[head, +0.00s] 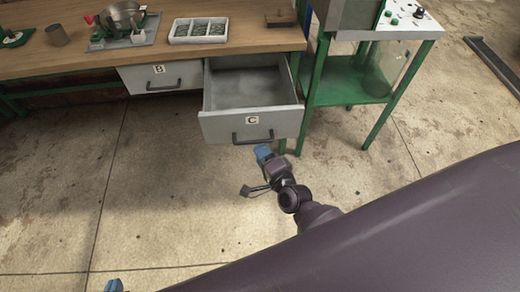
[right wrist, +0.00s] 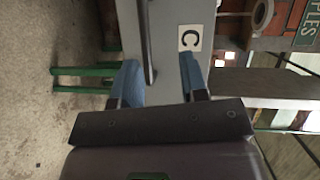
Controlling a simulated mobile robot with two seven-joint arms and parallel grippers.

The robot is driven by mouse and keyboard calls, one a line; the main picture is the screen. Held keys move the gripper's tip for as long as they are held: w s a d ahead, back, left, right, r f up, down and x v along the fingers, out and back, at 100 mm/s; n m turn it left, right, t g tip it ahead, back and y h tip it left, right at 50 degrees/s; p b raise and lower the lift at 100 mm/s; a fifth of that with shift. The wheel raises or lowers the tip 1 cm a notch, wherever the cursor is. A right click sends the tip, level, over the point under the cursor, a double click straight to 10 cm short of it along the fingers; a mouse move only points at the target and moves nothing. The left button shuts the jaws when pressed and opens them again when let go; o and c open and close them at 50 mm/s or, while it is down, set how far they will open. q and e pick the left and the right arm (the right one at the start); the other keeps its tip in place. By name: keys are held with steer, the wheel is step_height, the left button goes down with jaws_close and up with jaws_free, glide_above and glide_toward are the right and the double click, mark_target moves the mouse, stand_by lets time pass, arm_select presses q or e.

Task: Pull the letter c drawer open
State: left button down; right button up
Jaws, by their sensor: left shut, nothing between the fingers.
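The letter C drawer (head: 232,125) hangs well out from under the wooden bench, and its empty-looking inside shows. Its grey front carries a C label (head: 252,120) and a dark bar handle (head: 253,138). My right gripper (head: 264,153) is just below and in front of the handle. In the right wrist view its blue fingers (right wrist: 160,72) are spread apart, facing the drawer front, with the handle (right wrist: 148,45) passing between them near the left finger; they do not grip it. My left gripper (head: 113,286) shows only as a blue tip at the bottom edge, shut and away from the drawer.
A shut B drawer (head: 162,77) sits left of C. The bench top (head: 90,60) holds a parts tray (head: 199,30) and metal pieces. A green-framed stand (head: 345,90) is close on the right. The floor in front is clear.

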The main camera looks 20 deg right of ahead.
steer(key=s, duration=0.3)
steer(key=s+f, duration=0.1)
steer(key=s, duration=0.1)
steer(key=shift+d, duration=0.3)
stand_by(0.4)
stand_by(0.6)
